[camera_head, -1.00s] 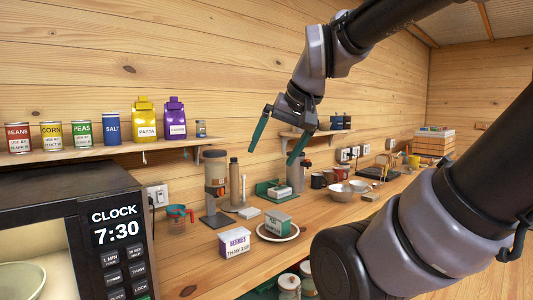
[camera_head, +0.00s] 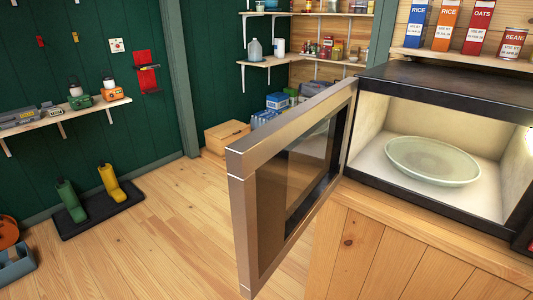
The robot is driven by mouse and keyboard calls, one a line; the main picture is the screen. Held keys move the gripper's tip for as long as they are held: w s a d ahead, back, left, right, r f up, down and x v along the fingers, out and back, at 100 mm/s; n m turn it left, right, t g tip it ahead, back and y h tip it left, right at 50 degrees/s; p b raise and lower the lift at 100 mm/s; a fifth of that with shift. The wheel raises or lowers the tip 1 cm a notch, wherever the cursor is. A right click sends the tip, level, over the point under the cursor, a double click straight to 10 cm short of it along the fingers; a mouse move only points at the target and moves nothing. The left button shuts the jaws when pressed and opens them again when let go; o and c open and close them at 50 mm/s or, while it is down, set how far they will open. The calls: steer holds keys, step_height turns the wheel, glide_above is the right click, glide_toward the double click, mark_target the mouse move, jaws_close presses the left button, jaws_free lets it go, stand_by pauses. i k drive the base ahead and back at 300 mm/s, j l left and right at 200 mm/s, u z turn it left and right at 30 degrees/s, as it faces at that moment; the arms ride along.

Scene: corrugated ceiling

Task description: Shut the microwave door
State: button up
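The microwave (camera_head: 440,88) stands on a wooden counter at the right, with its lit inside open to view. A pale green plate (camera_head: 433,160) rests inside on its floor. The microwave door (camera_head: 240,200) is wide open. It is hinged at the left side of the opening and swings out past the counter's edge toward me. It has a metal frame and a dark window. My gripper is not in the current view.
Open wooden floor (camera_head: 170,240) lies left of the door. A dark mat (camera_head: 100,212) holds a green and a yellow item. A wooden box (camera_head: 227,136) stands by the back wall. The wooden counter (camera_head: 400,250) fills the lower right. Shelves line the walls.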

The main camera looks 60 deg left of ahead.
mark_target(285, 168)
steer(key=k+j+u, duration=0.1)
steer(key=k+j, duration=0.3)
steer(key=j, duration=0.25)
steer(key=k+j+u, duration=0.15)
steer(key=k+j, duration=0.2)
steer(key=j, duration=0.3)
steer(key=j+u, duration=0.3)
steer(key=j, duration=0.7)
steer(key=k, duration=0.85)
